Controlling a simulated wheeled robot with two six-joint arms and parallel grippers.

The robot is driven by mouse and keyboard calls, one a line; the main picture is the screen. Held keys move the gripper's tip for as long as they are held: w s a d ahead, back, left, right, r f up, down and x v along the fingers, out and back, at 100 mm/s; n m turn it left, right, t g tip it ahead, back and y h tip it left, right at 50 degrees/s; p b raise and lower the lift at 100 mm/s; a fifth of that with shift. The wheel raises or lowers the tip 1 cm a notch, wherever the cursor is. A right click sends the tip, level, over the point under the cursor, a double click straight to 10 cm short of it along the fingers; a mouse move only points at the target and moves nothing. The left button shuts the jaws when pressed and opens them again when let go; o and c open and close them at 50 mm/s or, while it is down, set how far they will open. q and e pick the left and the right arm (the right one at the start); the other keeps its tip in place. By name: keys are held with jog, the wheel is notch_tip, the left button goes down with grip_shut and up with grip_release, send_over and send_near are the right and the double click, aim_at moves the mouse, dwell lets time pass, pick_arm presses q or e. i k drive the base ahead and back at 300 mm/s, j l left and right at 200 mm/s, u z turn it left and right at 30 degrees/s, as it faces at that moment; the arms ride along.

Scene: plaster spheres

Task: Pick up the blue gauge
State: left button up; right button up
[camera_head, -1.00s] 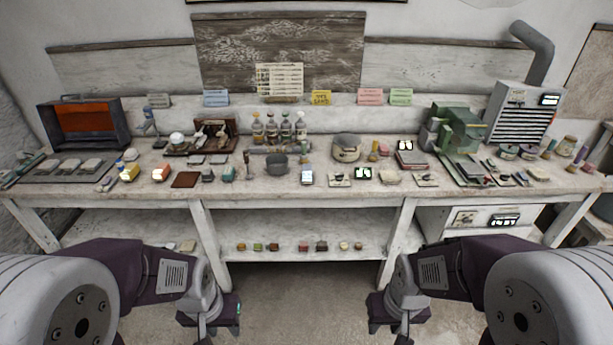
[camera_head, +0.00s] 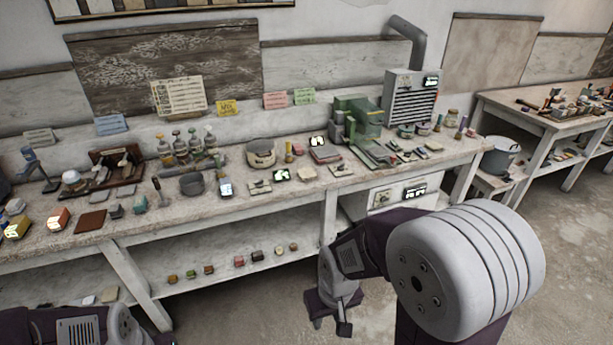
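I cannot tell for sure which small item is the blue gauge. A small teal-blue block (camera_head: 140,204) lies on the left part of the long workbench (camera_head: 255,204). A small upright white-and-blue piece (camera_head: 226,187) stands right of the grey pot. My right gripper (camera_head: 335,318) hangs low in front of the bench, over the floor and apart from all the items; its fingers are too small and dark to read. My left arm (camera_head: 95,327) shows at the bottom left, with its gripper cut off by the frame's lower edge.
The benchtop is crowded: a grey pot (camera_head: 192,184), several bottles (camera_head: 187,146), a green machine (camera_head: 358,125) and a grey slatted cabinet (camera_head: 411,98). A lower shelf (camera_head: 215,285) holds small blocks. A second table (camera_head: 540,112) stands at right. Floor at lower right is clear.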

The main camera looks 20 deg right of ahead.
aim_at(226, 190)
jog(key=i+l+u, duration=0.25)
jog(key=i+u, duration=0.15)
jog(key=i+l+u, duration=1.25)
jog(key=l, duration=0.4)
jog(key=k+j, duration=0.05)
jog(key=k, duration=0.05)
